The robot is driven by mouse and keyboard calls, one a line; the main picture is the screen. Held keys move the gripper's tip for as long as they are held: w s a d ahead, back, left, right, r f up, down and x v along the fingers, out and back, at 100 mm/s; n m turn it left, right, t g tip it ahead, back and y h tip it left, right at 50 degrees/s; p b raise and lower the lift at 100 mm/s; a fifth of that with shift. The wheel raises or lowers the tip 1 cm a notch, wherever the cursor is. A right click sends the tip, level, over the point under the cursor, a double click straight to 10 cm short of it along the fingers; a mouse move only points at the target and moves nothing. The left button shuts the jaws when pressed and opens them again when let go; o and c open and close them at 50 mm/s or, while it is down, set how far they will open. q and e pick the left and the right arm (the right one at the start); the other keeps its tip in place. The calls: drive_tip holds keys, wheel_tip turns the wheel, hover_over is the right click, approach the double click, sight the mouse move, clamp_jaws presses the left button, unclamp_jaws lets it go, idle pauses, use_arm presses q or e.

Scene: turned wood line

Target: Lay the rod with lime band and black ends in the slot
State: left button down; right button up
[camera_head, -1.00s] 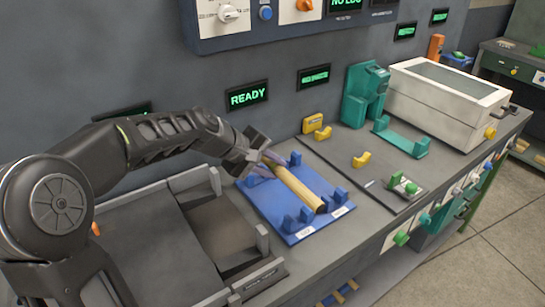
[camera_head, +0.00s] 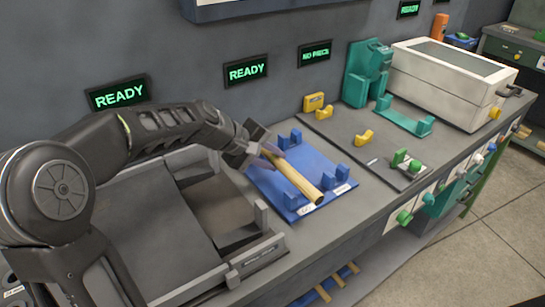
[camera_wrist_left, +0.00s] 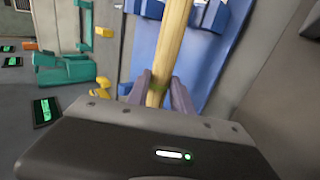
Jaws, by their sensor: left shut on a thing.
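The rod (camera_head: 295,181) is pale wood with a dark near end. My left gripper (camera_head: 268,157) is shut on it near its far end. A greenish band shows on the rod (camera_wrist_left: 158,80) between the fingers (camera_wrist_left: 160,95) in the left wrist view. The far end is hidden by the gripper. The rod slants over the blue plate (camera_head: 268,183), its near end by the plate's front edge. Blue upright supports stand near the front (camera_head: 328,178) and back (camera_head: 290,138) of the plate. I cannot tell whether the rod touches them. My right gripper is not in view.
A grey tray with raised walls (camera_head: 250,255) lies left of the plate. To the right are yellow holders (camera_head: 363,138), a green cradle (camera_head: 408,120), a green-knobbed fixture (camera_head: 405,162) and a white box (camera_head: 450,85). Wall displays read READY (camera_head: 246,71) and NO PIECE (camera_head: 314,52).

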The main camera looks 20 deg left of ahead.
use_arm(q)
drive_tip(key=shift+f, duration=0.55)
drive_tip(key=c, duration=1.1)
unclamp_jaws()
drive_tip(key=shift+o, duration=0.2)
drive_tip(key=shift+s+r, duration=0.1)
drive_tip(key=shift+r, duration=0.05)
drive_tip(key=v, duration=0.7)
drive_tip(key=shift+s+a+b, duration=0.2)
drive_tip(key=shift+b, duration=0.25)
drive_tip(key=shift+r, duration=0.1)
